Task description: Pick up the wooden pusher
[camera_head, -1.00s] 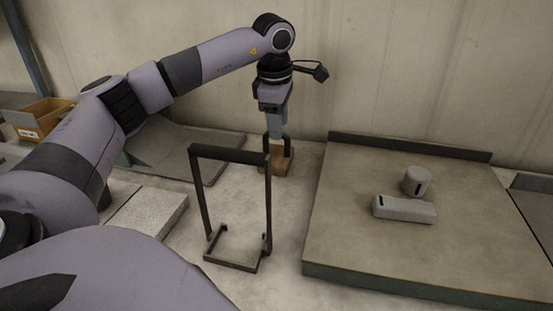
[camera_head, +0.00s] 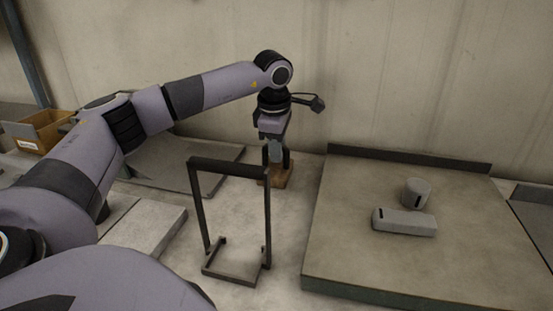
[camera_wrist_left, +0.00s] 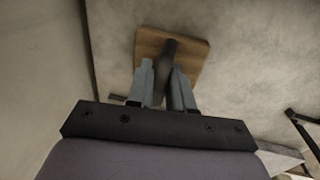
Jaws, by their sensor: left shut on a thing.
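The wooden pusher is a wooden block (camera_head: 279,176) with a dark upright handle, on the floor or table surface near the back wall, left of the raised slab. In the left wrist view its square wooden board (camera_wrist_left: 192,52) shows beyond the fingers, with the dark handle (camera_wrist_left: 168,62) between them. My left gripper (camera_head: 275,152) points down over the pusher and is shut on its handle. It also shows in the left wrist view (camera_wrist_left: 164,88). The gripper hides part of the handle. My right gripper is not in view.
A dark metal frame (camera_head: 228,165) stands upright in front of the pusher. A cardboard box (camera_head: 38,131) sits at far left. The wall is close behind the pusher.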

